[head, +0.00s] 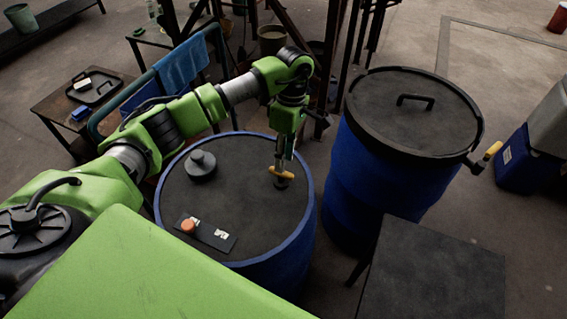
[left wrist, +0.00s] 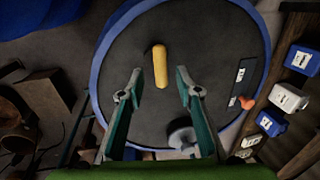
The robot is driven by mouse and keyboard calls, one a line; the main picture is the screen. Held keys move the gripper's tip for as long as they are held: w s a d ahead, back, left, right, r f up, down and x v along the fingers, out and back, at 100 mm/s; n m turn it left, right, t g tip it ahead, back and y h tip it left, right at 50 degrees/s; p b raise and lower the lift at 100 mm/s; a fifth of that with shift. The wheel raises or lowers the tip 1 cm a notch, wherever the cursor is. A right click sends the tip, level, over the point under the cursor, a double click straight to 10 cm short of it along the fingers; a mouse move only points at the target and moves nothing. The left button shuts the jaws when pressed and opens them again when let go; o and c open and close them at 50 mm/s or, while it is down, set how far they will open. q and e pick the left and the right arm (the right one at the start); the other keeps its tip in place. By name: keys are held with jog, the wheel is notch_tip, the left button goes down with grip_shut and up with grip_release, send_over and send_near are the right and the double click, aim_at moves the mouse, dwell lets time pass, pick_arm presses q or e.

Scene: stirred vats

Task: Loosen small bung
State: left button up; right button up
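The small bung with a yellow bar handle (head: 282,174) sits on the dark lid of the near blue drum (head: 306,215). In the left wrist view the yellow bar (left wrist: 160,66) lies lengthwise between the fingers, with a gap on each side. My left gripper (head: 284,157) points down just above the bung, and its fingers (left wrist: 159,74) are open and empty. I cannot tell whether the fingertips are level with the bar. A larger dark round bung (head: 201,166) stands on the same lid. My right gripper is not in view.
A dark plate with an orange knob (head: 188,225) lies on the near drum's lid. A second blue drum (head: 366,190) with a black handled lid stands to the right. A dark table (head: 435,275) is at the front right. A cart with a blue cloth (head: 183,64) stands behind.

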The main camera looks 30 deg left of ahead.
pick_arm(q)
jog(key=shift+s+f, duration=0.2)
jog(key=shift+f, duration=0.4)
jog(key=shift+s+f, duration=0.15)
jog(key=shift+f, duration=0.45)
jog(key=shift+f+p, duration=0.3)
jog(key=shift+f, duration=0.35)
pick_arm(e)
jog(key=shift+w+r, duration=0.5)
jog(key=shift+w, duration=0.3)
pick_arm(q)
jog(key=shift+s, duration=0.1)
grip_shut()
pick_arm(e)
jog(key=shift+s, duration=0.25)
